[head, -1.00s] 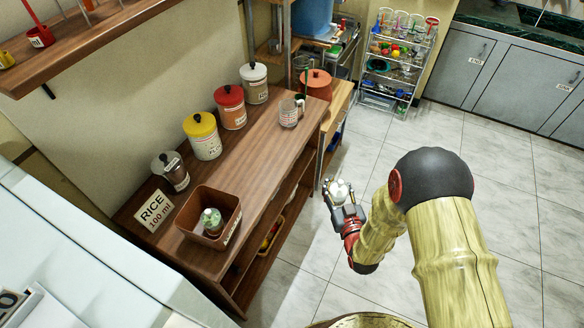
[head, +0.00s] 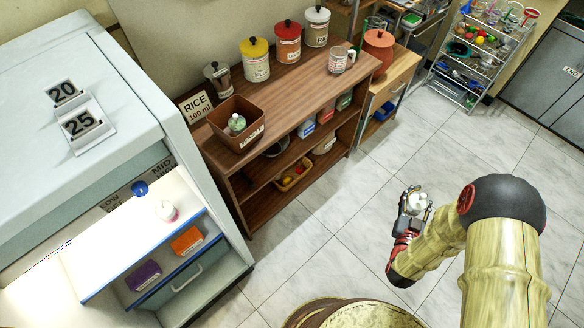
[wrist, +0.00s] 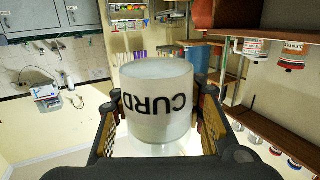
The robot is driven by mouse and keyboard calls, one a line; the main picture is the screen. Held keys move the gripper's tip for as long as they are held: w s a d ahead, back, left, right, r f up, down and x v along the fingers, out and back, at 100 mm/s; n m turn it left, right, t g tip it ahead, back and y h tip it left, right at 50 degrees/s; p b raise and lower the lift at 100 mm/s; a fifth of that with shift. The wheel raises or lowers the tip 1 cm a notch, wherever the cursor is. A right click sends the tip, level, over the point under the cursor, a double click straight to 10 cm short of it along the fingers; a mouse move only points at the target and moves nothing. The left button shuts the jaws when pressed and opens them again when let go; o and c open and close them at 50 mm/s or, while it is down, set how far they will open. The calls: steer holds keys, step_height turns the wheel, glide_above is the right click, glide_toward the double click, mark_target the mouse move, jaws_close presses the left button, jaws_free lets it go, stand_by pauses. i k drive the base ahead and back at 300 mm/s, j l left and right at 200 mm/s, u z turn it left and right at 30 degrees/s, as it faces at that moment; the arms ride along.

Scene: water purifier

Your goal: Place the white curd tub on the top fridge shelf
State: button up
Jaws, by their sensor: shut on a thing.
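The white curd tub (wrist: 157,88) fills the middle of the wrist view, its "CURD" label upside down. My gripper (head: 415,203) is shut on it, with one finger on each side, above the open floor. The tub also shows small and pale in the head view (head: 419,210). The open fridge (head: 85,95) stands at the left in the head view. The fridge's deeper interior is hidden.
An orange box (head: 187,241) and a purple box (head: 143,275) sit below the shelf edge. A wooden shelf unit (head: 300,85) with canisters and a brown bin (head: 236,125) stands beside the fridge. Tiled floor (head: 330,210) is clear between fridge and gripper.

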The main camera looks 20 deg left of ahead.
mark_target(137, 238)
steer(key=l+u, duration=0.1)
steer(key=u, duration=1.45)
steer(key=i+j+u, duration=0.2)
steer(key=i+j, duration=0.2)
